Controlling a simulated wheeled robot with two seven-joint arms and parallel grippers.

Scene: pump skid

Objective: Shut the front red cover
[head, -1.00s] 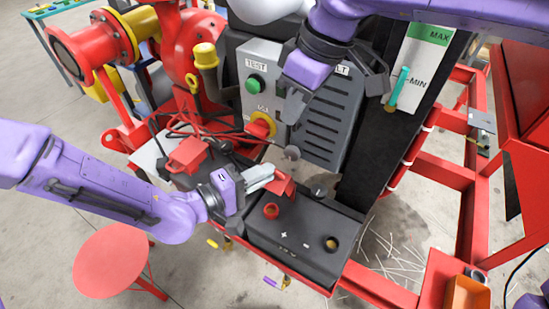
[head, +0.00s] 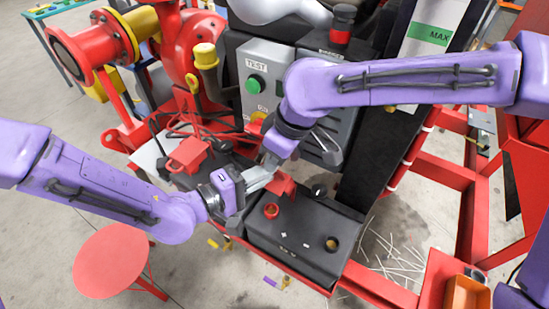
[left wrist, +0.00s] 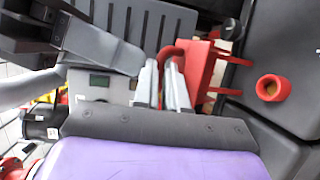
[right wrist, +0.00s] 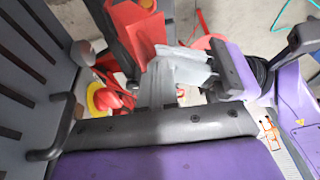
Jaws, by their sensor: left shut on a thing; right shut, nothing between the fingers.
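The front red cover (head: 284,186) stands raised on the front black battery (head: 300,243), beside the red terminal (head: 271,211). In the left wrist view, the cover (left wrist: 200,72) and terminal (left wrist: 272,88) are apart. My left gripper (head: 264,182) is shut on the cover's red loop; its fingers (left wrist: 166,86) hide part of it. My right gripper (head: 268,166) is shut and empty, just above and behind the left fingers. In the right wrist view, its fingers (right wrist: 156,92) are close to the left gripper (right wrist: 183,66); I cannot tell if they touch.
A second red cover (head: 188,154) is further back, near red cables. The grey control panel with a green button (head: 257,83) stands behind the batteries. A round red stool (head: 110,262) is at front left. Red frame rails (head: 440,172) run along the right.

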